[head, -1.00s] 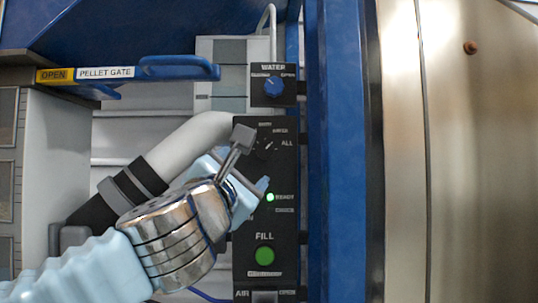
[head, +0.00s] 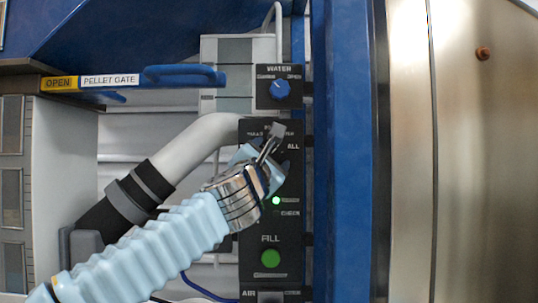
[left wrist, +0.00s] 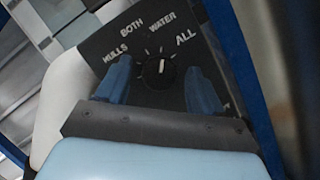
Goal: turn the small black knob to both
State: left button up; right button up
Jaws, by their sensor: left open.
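The small black knob (left wrist: 160,68) shows in the left wrist view on a black panel. Its white mark stands nearly upright in that view, toward the WATER side. The labels HULLS, BOTH, WATER and ALL fan out above it. My left gripper (left wrist: 159,80) is open, with one blue finger on each side of the knob and a visible gap to each. In the head view my left gripper (head: 272,153) is in front of the panel's upper part and hides the knob. My right gripper is not in view.
A blue WATER knob (head: 280,90) sits just above the panel. Below are a lit green lamp (head: 276,201) and the green FILL button (head: 270,258). A blue pellet gate handle (head: 185,75) is at upper left, and a blue post (head: 340,150) is at right.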

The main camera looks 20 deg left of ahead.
pick_arm(q)
jog(key=c, duration=1.1)
jog(key=shift+o, duration=0.2)
jog(key=shift+d+f+n+y+b, duration=0.1)
jog(key=shift+n+y+b, duration=0.9)
jog(key=shift+n, duration=0.85)
jog(key=shift+d+n+y+b, duration=0.1)
jog(key=shift+n+y+b, duration=0.85)
jog(key=shift+n, duration=0.85)
jog(key=shift+d+f+n+y+b, duration=0.1)
jog(key=shift+n+y+b, duration=0.65)
jog(key=shift+n+b, duration=0.8)
jog(key=shift+a+r+n+p, duration=0.1)
jog(key=shift+n+p, duration=0.25)
jog(key=shift+n, duration=0.15)
jog(key=o, duration=1.1)
jog(key=shift+c, duration=0.2)
